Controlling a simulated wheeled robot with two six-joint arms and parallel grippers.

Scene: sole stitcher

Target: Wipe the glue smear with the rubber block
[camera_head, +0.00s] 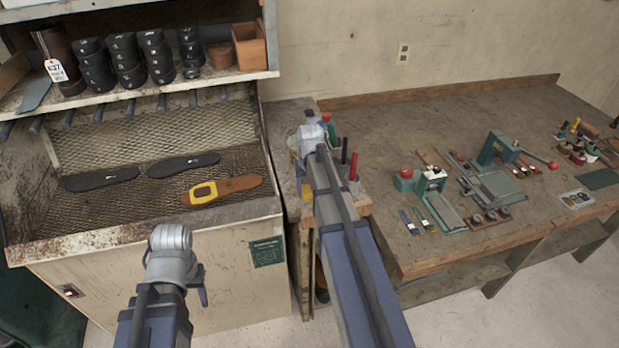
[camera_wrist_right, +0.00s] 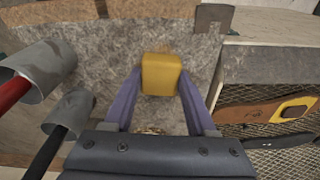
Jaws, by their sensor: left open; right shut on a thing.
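My right gripper (camera_wrist_right: 160,75) is shut on a yellow rubber block (camera_wrist_right: 160,82), held between its two blue fingers over a grey, worn bench top (camera_wrist_right: 115,60). Whether the block touches the top cannot be told. A faint tan streak, perhaps the glue smear (camera_wrist_right: 165,48), shows just beyond the block; the rest may be hidden under it. My left gripper (camera_head: 202,288) is open and empty in front of the cabinet.
Tool cups with red and black handles (camera_head: 345,165) stand close beside my right gripper. The mesh tray (camera_head: 130,200) holds dark soles and a brown sole with a yellow piece (camera_head: 205,192). The long workbench (camera_head: 380,130) carries green tools.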

